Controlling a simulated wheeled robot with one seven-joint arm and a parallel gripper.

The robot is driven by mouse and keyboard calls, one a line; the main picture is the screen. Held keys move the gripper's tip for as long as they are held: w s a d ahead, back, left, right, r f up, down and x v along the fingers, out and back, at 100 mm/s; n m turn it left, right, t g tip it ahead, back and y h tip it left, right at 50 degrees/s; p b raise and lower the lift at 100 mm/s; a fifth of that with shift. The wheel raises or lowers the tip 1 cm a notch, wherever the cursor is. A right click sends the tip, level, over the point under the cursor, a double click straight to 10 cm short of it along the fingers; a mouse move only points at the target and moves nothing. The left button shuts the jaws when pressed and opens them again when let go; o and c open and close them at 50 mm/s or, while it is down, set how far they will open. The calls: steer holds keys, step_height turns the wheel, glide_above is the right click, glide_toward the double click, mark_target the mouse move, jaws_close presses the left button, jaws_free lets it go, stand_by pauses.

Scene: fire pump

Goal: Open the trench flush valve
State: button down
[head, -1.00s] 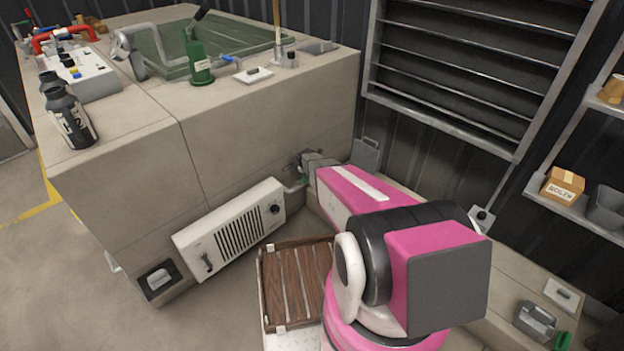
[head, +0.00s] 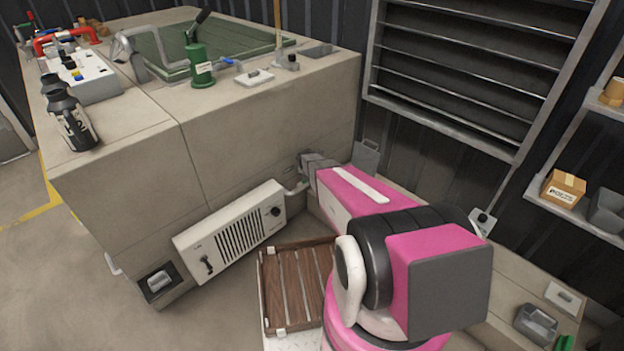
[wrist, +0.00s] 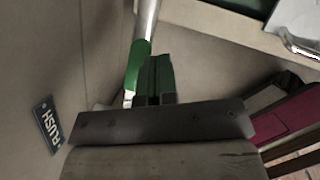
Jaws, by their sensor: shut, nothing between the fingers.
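The wrist view shows a green lever handle (wrist: 138,62) beside a grey metal pipe (wrist: 148,18). In the head view my gripper (head: 306,160) is low against the concrete block's right end, by a pale pipe (head: 296,188). The valve itself is mostly hidden there by my arm.
A white louvred panel unit (head: 232,230) is on the block's front, left of my arm. A grey plate (head: 366,158) leans by the wall behind my arm. Shelves stand at the right.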

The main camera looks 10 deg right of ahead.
steer(key=v, duration=1)
steer(key=shift+s, duration=0.1)
